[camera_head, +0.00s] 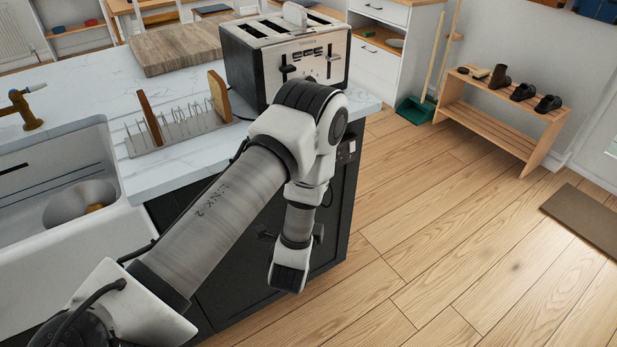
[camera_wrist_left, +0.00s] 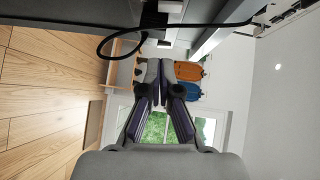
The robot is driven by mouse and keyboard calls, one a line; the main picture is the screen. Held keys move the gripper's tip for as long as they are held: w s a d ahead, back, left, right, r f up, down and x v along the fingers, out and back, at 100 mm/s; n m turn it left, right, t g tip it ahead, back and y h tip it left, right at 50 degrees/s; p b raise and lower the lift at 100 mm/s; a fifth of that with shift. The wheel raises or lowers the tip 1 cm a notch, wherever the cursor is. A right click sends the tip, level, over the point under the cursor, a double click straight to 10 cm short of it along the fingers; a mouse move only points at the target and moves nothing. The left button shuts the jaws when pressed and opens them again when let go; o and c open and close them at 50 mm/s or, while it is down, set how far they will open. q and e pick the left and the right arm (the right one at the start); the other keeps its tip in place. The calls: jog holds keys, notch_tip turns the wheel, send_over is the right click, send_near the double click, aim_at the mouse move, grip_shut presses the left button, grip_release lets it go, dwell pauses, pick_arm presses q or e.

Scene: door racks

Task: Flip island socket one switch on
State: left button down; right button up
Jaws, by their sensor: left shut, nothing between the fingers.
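The island socket (camera_head: 347,149) is a small dark fitting high on the end face of the island, just right of my arm's elbow in the head view. Its individual switches are too small to tell apart. In the wrist view a dark fitting (camera_wrist_left: 153,20) at the top edge, near a black cord, looks like the same socket. My left gripper (camera_wrist_left: 161,67) has its fingers together and empty, apart from that fitting. In the head view my left arm reaches across the island corner, and its fingers are hidden behind the wrist. My right gripper is out of view.
A toaster (camera_head: 290,55) and a toast rack (camera_head: 178,124) stand on the white island top (camera_head: 365,104). A black cord (camera_wrist_left: 180,27) loops close to the gripper. Wooden floor (camera_head: 430,220) right of the island is clear. A shoe rack (camera_head: 505,108) stands beyond.

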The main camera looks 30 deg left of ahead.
pick_arm(q)
jog(key=w+a+f+p, duration=0.1)
jog(key=w+a, duration=0.5)
jog(key=w, duration=0.1)
jog(key=shift+w+a, duration=0.2)
jog(key=shift+w, duration=0.2)
jog(key=shift+a+f, duration=0.1)
